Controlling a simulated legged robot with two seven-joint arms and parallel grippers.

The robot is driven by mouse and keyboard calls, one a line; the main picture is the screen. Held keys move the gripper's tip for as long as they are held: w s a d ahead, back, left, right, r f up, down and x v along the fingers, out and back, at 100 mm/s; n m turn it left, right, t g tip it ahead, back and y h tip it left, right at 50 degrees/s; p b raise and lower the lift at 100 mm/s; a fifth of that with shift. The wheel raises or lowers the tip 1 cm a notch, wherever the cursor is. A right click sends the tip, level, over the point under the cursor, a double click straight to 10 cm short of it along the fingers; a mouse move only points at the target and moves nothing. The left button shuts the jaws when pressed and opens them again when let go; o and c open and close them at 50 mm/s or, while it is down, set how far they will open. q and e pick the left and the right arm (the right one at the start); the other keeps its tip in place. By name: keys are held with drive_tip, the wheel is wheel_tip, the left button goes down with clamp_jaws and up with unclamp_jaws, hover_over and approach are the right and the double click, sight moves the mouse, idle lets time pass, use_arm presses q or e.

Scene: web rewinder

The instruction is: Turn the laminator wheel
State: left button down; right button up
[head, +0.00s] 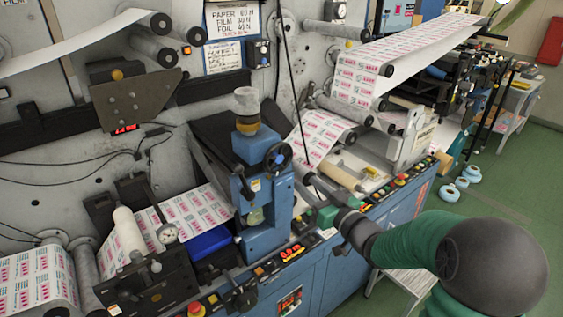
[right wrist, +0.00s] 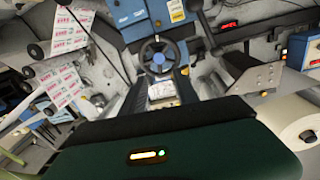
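The laminator wheel is a black handwheel (head: 278,157) with spokes, on the side of a blue press column (head: 258,190) in the middle of the head view. It also shows in the right wrist view (right wrist: 158,57), face-on above the middle. My right gripper (head: 318,210) is at the end of the green arm from the lower right, below and right of the wheel. In the right wrist view its dark fingers (right wrist: 161,80) look apart, with the wheel beyond them and nothing held between. The gripper appears clear of the wheel. My left gripper is not in view.
Printed web (head: 318,138) runs over rollers on both sides of the column. A control strip with buttons (head: 275,262) lines the machine's front edge.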

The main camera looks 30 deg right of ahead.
sight(280, 160)
drive_tip(key=w+p, duration=0.1)
drive_tip(key=w, duration=0.3)
drive_tip(key=w+p, duration=0.1)
drive_tip(key=w, duration=0.3)
drive_tip(key=w+p, duration=0.1)
drive_tip(key=w, duration=0.4)
drive_tip(key=shift+d+f, duration=0.1)
drive_tip(key=shift+d, duration=0.25)
drive_tip(key=shift+w+a, duration=0.15)
drive_tip(key=shift+w, duration=0.35)
drive_tip(key=shift+w, duration=0.15)
clamp_jaws()
